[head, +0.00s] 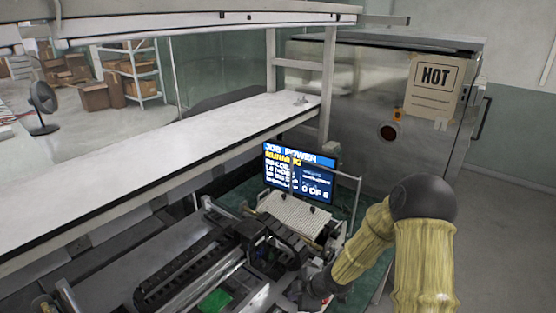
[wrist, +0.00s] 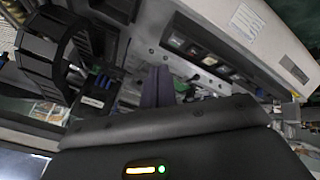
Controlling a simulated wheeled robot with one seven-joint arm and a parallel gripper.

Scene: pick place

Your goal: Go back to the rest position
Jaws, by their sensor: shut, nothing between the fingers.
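My gripper (wrist: 159,86) shows in the wrist view as two dark fingers side by side. They are shut with nothing between them. They point at a grey machine deck with a row of dark square buttons (wrist: 200,55) just beyond and to the right. In the head view my yellow-sleeved arm comes in at the right, bends at a dark round joint and reaches down-left to the machine (head: 245,255). The fingers cannot be made out in the head view.
A lit screen (head: 298,172) stands behind a pale ribbed plate (head: 297,214) on the machine. A green block (head: 214,300) lies at the front. A long white shelf (head: 170,150) runs along the left. A metal cabinet with a "HOT" sign (head: 433,85) stands behind at right.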

